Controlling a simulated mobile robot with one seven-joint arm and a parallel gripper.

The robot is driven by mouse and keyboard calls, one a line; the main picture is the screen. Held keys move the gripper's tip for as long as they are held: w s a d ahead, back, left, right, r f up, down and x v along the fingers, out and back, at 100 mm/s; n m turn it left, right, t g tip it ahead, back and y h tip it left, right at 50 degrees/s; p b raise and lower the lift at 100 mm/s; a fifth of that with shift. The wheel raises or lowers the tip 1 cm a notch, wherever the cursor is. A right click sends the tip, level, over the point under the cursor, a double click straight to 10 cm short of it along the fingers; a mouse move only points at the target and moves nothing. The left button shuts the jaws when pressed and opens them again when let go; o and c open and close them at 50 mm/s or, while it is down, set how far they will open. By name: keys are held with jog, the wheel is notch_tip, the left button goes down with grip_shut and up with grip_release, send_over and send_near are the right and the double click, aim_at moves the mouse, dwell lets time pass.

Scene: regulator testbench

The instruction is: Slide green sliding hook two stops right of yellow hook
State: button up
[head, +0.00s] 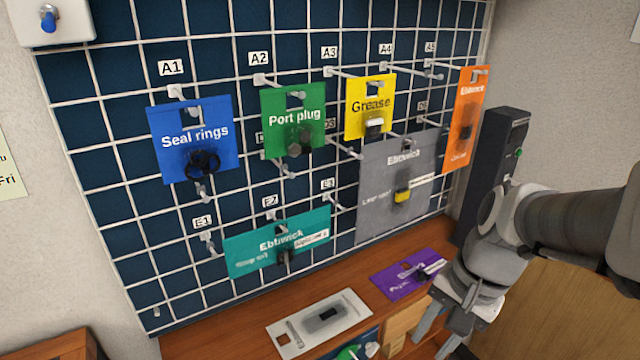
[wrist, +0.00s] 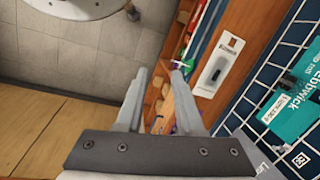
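A green "Port plug" card (head: 309,115) hangs from a hook at label A2 on the wire grid panel. A yellow "Grease" card (head: 357,120) hangs just right of it, below label A3. I cannot tell whether the hooks themselves are coloured; the cards partly hide the hooks and grid. My gripper (head: 433,343) is low at the right, well below and right of both cards, near the table. In the wrist view my gripper (wrist: 160,74) has its fingers apart with nothing held between them.
The grid also carries a blue card (head: 220,160), orange card (head: 470,95), grey card (head: 375,205) and teal card (head: 250,262). A bare hook (head: 405,68) is at A4. White (head: 350,305) and purple (head: 390,285) packs lie below. A dark box (head: 485,165) stands right.

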jog(key=w+d+f+m+t+y+b, duration=0.2)
jog(key=f+m+t+y+b, duration=0.2)
jog(key=f+m, duration=0.8)
jog(key=w+d+f+m+t+y+b, duration=0.2)
jog(key=f+m+t+y+b, duration=0.15)
jog(key=f+m, duration=0.75)
jog(key=w+d+f+m+t+y+b, duration=0.25)
jog(key=f+m+y, duration=0.25)
jog(key=f+m, duration=0.7)
jog(key=b+x, duration=0.3)
jog(key=x, duration=1.4)
jog(key=shift+w+t, duration=0.3)
jog(key=shift+w, duration=0.1)
jog(key=shift+a+h, duration=0.15)
jog(key=shift+h, duration=0.1)
grip_shut()
jog(key=shift+f, duration=0.1)
jog(key=shift+s+f, duration=0.15)
jog(key=shift+f, duration=0.05)
